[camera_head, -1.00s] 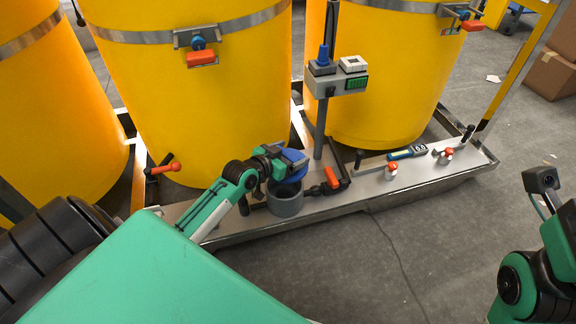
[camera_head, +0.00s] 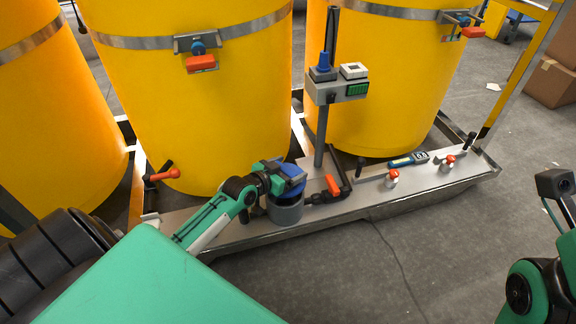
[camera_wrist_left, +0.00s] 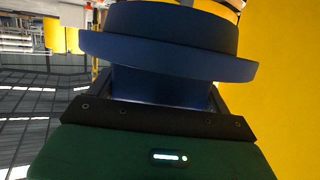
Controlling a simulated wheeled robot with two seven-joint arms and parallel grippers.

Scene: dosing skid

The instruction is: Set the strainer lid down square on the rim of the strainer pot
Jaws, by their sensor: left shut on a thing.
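The blue strainer lid (camera_head: 293,187) is in my left gripper (camera_head: 278,176), which is shut on it. In the head view the lid is right over the grey strainer pot (camera_head: 285,213) and covers most of its mouth. I cannot tell whether the lid touches the rim. The left wrist view shows the lid (camera_wrist_left: 165,60) close up, with its wide flange and a raised round top; the pot is not visible there. My right gripper (camera_head: 556,186) is at the right edge of the head view, empty, over the floor; its fingers are not clear.
The pot stands on a grey skid tray (camera_head: 430,180). A pipe with an orange handle (camera_head: 332,185) is just right of it. A post with a control box (camera_head: 338,90) rises behind. Large yellow tanks (camera_head: 190,110) stand at the back. An orange-handled valve (camera_head: 163,174) is to the left.

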